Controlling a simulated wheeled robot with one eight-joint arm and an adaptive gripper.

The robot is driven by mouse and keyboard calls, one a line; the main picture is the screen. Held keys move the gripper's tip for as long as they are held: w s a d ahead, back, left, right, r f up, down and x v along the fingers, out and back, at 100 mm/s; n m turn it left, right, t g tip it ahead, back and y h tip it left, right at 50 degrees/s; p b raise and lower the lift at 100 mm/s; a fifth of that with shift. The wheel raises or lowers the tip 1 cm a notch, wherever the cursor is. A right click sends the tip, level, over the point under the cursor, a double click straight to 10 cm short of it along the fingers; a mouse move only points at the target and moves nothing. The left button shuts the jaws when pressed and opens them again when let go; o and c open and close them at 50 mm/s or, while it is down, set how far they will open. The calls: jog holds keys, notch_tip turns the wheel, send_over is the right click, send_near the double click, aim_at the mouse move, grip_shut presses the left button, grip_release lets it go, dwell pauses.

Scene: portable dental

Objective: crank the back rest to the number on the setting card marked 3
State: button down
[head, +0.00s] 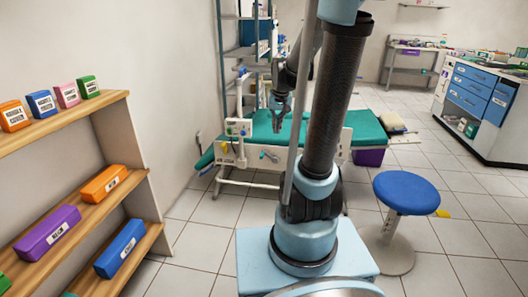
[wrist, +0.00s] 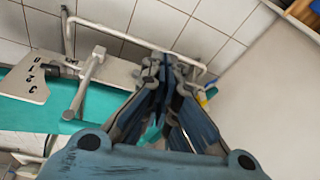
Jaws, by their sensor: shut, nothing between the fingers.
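The teal-topped couch (head: 262,134) stands beyond my base in the head view, partly hidden behind my arm. Its teal surface (wrist: 40,113) also shows at the left of the wrist view. A cream bent bar that looks like a crank (wrist: 86,84) lies left of my gripper, apart from it. A cream plate with dark marks (wrist: 30,80) is beside the bar; I cannot read the marks surely. My gripper (wrist: 168,62) is shut and empty, its tips close to a pale tube frame (wrist: 130,35). In the head view my gripper (head: 280,112) hangs above the couch. I cannot pick out a setting card marked 3.
A wooden shelf (head: 70,122) with several labelled boxes stands at the left. A blue round stool (head: 406,190) is at the right, with a purple bin (head: 369,157) under the couch. A blue-drawer cabinet (head: 478,88) stands far right. Tiled floor (head: 460,235) is clear in places.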

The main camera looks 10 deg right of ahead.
jog(key=w+f+m, duration=0.1)
jog(key=w+f, duration=0.2)
jog(key=w, duration=0.5)
jog(key=w+f, duration=0.3)
jog(key=w, duration=0.6)
jog(key=m, duration=0.1)
send_near(263, 153)
jog(key=shift+t, duration=0.4)
jog(key=shift+x, duration=3.2)
jog(key=shift+s+d, duration=0.2)
